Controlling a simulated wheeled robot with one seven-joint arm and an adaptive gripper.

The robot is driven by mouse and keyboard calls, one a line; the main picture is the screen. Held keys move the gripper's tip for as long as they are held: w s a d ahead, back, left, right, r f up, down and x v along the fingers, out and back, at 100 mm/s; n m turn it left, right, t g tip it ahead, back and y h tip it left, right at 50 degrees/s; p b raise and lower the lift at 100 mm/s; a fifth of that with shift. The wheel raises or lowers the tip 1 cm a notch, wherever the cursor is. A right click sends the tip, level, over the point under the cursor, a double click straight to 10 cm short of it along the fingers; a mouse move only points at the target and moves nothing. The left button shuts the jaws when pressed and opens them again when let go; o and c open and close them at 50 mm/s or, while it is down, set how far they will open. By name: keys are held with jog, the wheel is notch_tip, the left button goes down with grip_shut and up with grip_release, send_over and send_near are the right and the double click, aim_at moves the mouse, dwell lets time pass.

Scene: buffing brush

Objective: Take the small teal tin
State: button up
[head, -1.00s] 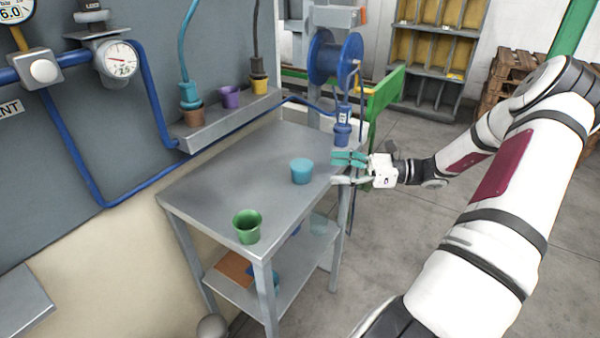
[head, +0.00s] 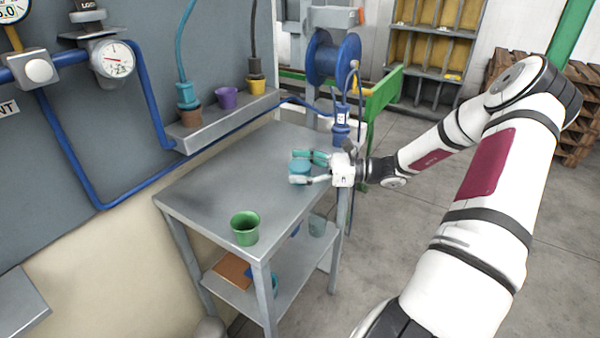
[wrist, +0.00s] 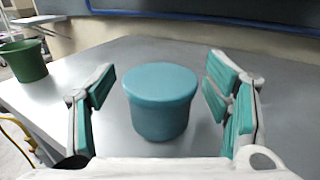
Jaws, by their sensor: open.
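The small teal tin (wrist: 160,104) stands upright on the grey metal table (head: 205,195). In the wrist view it is between the two open fingers of my gripper (wrist: 162,105), with a gap on each side. In the head view my gripper (head: 308,168) reaches in from the right, and its teal-padded fingers partly hide the tin (head: 299,167).
A green cup (head: 245,228) stands near the table's front corner; it also shows at the left in the wrist view (wrist: 23,60). A wall ledge (head: 215,121) holds brown, purple and yellow cups. A blue hose reel (head: 334,58) stands behind the table.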

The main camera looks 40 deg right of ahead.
jog(key=shift+c, duration=0.2)
jog(key=c, duration=1.3)
jog(key=shift+o, duration=0.2)
jog(key=shift+r, duration=0.1)
